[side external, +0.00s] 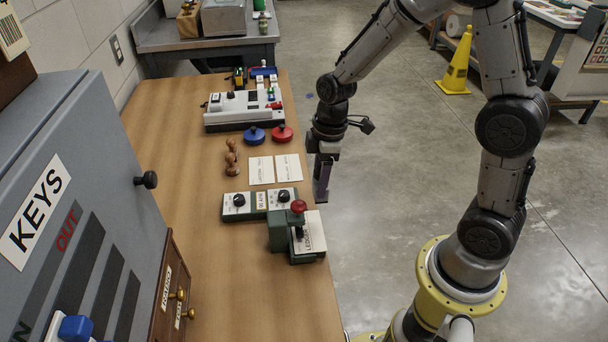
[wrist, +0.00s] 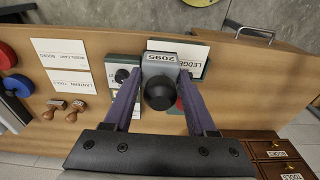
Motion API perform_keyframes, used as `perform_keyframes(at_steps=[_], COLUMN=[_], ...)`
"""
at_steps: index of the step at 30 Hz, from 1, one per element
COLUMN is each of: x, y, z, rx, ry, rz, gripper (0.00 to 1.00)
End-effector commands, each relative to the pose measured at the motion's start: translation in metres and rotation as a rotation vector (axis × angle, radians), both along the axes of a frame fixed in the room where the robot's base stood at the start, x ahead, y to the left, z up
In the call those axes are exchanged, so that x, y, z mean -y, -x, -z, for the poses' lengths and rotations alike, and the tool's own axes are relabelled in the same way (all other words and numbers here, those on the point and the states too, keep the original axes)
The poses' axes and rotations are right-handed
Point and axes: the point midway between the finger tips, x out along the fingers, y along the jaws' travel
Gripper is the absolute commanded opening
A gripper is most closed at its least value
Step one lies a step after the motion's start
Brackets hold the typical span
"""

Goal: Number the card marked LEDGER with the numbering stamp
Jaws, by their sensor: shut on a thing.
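In the wrist view my gripper (wrist: 160,92) is shut on a grey block with a black round knob, the numbering stamp (wrist: 158,62), whose face reads 2095. The LEDGER card (wrist: 204,62) shows just beyond the stamp, partly covered by it. In the side view the same card (side external: 311,232) lies on a green stand (side external: 284,240) with a red knob. The stamp is not clearly visible in the side view.
Two dial boxes (side external: 238,205) stand beside the green stand. Two white cards (side external: 262,171), wooden hand stamps (side external: 231,160), blue (side external: 254,135) and red (side external: 282,133) round pads and a white machine (side external: 238,112) lie farther back. A grey KEYS cabinet (side external: 85,190) stands left. Near table is bare.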

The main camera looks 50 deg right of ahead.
Motion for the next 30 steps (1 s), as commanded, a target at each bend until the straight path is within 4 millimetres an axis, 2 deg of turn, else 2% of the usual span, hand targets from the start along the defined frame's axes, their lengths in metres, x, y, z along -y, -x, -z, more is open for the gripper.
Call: perform_keyframes(at_steps=[13, 30], x=[0.000, -0.007], y=[-0.002, -0.009], z=[0.003, 0.055], rx=[0.003, 0.004], ry=[0.000, 0.000], rz=[0.001, 0.001], gripper=[0.02, 0.02])
